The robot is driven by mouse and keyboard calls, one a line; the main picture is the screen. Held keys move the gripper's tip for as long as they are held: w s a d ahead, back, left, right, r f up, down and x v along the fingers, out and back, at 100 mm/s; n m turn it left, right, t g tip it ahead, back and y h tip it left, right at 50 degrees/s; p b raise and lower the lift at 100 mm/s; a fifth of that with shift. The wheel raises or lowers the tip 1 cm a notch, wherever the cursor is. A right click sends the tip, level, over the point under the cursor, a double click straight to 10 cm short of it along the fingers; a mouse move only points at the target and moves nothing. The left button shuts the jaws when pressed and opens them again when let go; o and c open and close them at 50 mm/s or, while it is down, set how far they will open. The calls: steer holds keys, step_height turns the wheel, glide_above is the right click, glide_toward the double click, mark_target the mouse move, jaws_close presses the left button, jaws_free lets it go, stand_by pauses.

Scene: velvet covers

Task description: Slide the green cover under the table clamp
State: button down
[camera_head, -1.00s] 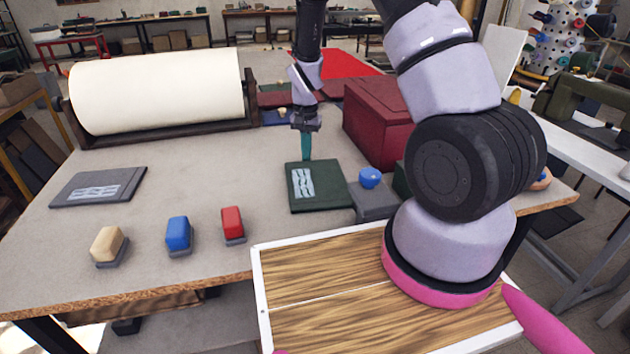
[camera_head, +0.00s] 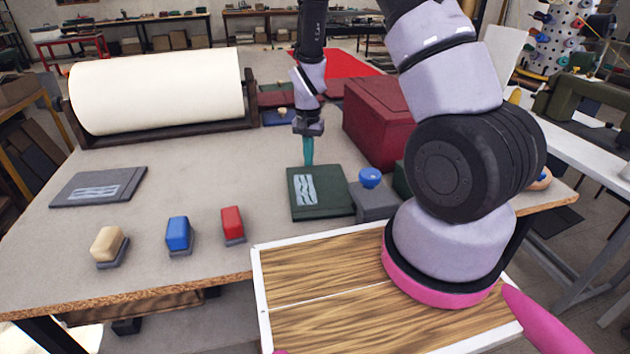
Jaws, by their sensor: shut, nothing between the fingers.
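The dark green cover (camera_head: 333,200) lies flat on the table, with a pale wavy patch on its left part. My gripper (camera_head: 308,163) is shut, its teal fingertips pointing down at the cover's far edge. They seem to touch that edge, but I cannot tell for sure. A grey block with a blue knob (camera_head: 370,178), which looks like the table clamp, stands at the cover's right edge. The cover's near right corner meets the block's left side in the picture; whether any of it is underneath is hidden.
A dark red box (camera_head: 377,125) stands behind the clamp. A large cream roll (camera_head: 158,92) is at the back left. A grey cover (camera_head: 97,187) lies at the left. Beige (camera_head: 107,244), blue (camera_head: 178,233) and red (camera_head: 232,222) blocks stand near the front edge. The table's middle left is clear.

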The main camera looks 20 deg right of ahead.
mark_target(313, 173)
steer(key=shift+s, duration=2.55)
steer(key=shift+w+r, duration=0.2)
steer(key=shift+r, duration=0.95)
steer(key=shift+w+r, duration=0.15)
steer(key=shift+r, duration=1.05)
steer(key=shift+w+r, duration=0.2)
steer(key=shift+r, duration=0.95)
